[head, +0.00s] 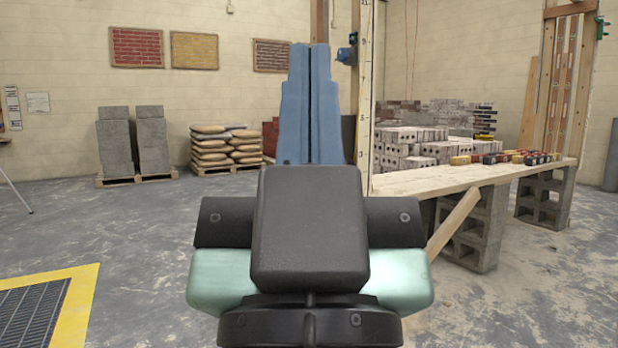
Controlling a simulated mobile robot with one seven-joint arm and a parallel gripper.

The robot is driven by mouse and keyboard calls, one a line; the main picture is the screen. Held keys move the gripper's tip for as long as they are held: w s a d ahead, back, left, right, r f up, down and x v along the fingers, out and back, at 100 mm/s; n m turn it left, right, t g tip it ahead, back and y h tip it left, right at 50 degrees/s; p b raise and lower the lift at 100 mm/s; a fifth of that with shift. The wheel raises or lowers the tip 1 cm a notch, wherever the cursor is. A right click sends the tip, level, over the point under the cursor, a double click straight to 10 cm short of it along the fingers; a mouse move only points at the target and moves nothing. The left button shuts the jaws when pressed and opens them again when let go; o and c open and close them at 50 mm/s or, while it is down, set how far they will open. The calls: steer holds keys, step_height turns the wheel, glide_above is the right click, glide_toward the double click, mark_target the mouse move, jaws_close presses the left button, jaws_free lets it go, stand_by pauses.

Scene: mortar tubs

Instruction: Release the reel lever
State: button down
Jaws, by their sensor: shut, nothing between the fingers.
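My gripper (310,50) fills the middle of the head view, its two blue fingers pressed together with no gap for an object. It points away from me, and its tips show just left of a tall marked wooden post (365,100). A small blue device (347,55), possibly the reel, is fixed high on the post's left side, right of the fingertips and apart from them in the picture. Its lever is too small to make out. A small green fitting (601,27) sits high on the far right wooden frame.
A plank bench (440,181) on concrete blocks (546,200) runs to the right, with small red, yellow and dark items on it. A slanted timber (455,222) leans below it. Cement bags (225,146) and grey blocks (150,140) stand at the back left. Floor at left is mostly clear, beside a yellow-edged grate (82,300).

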step_height(320, 180, up, 13)
steer(key=p, duration=1)
steer(key=shift+p, duration=0.4)
